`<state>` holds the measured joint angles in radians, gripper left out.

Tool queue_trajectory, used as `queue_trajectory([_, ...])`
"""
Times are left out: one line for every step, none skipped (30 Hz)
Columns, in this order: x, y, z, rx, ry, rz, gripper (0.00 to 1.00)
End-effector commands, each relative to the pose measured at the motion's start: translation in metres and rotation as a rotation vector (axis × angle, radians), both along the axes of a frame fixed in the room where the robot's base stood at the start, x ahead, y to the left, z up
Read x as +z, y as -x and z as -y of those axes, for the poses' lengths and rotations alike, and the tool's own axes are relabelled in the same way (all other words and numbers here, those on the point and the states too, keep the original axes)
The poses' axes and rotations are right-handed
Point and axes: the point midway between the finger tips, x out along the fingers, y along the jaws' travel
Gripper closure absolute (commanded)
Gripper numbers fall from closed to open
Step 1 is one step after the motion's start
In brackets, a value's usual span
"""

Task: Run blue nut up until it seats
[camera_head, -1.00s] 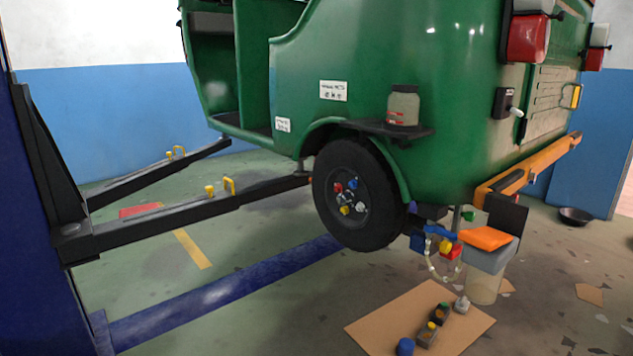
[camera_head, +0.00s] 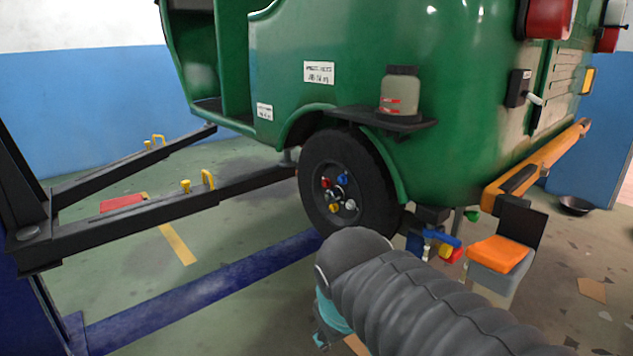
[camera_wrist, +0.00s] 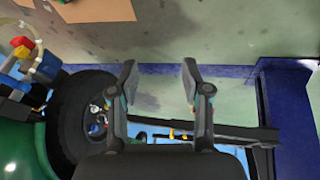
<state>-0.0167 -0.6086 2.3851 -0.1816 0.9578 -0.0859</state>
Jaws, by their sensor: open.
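The blue nut (camera_head: 343,180) is at the upper right of the wheel hub in the head view, among a red nut (camera_head: 326,182), a yellow nut (camera_head: 335,207) and a white nut (camera_head: 350,204). The wheel (camera_head: 378,190) hangs raised on the green rickshaw. How far the blue nut sits on its stud is too small to tell. My gripper (camera_wrist: 160,72) is open and empty in the wrist view, with bare floor between its fingers. The wheel (camera_wrist: 68,105) is to the left of the fingers there, apart from them.
Lift arms (camera_head: 180,199) with yellow pins reach under the rickshaw (camera_head: 460,90). A side shelf (camera_head: 378,120) holds a jar (camera_head: 400,92) above the wheel. An orange-topped container (camera_head: 500,253) stands at the right. Cardboard (camera_wrist: 95,10) lies on the floor.

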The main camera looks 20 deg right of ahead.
Motion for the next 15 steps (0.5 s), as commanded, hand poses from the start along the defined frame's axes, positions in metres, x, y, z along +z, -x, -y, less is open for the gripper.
queue_trajectory([0.000,-0.016,0.008,0.047,0.073,-0.036,0.52])
queue_trajectory([0.002,-0.024,0.013,0.076,0.119,-0.059,0.52])
queue_trajectory([0.005,-0.037,0.020,0.117,0.182,-0.087,0.52])
queue_trajectory([0.007,-0.046,0.025,0.147,0.230,-0.111,0.52])
queue_trajectory([0.009,-0.056,0.031,0.176,0.276,-0.133,0.52])
queue_trajectory([0.012,-0.069,0.038,0.213,0.340,-0.163,0.52])
queue_trajectory([0.014,-0.079,0.043,0.240,0.386,-0.185,0.52])
queue_trajectory([0.016,-0.089,0.047,0.268,0.432,-0.209,0.52])
queue_trajectory([0.019,-0.103,0.054,0.302,0.494,-0.241,0.52])
queue_trajectory([0.020,-0.114,0.058,0.327,0.539,-0.264,0.52])
queue_trajectory([0.022,-0.125,0.063,0.352,0.585,-0.289,0.52])
queue_trajectory([0.025,-0.140,0.068,0.385,0.646,-0.322,0.52])
queue_trajectory([0.026,-0.152,0.073,0.407,0.691,-0.347,0.52])
queue_trajectory([0.028,-0.163,0.076,0.430,0.738,-0.373,0.52])
queue_trajectory([0.030,-0.179,0.081,0.460,0.798,-0.407,0.52])
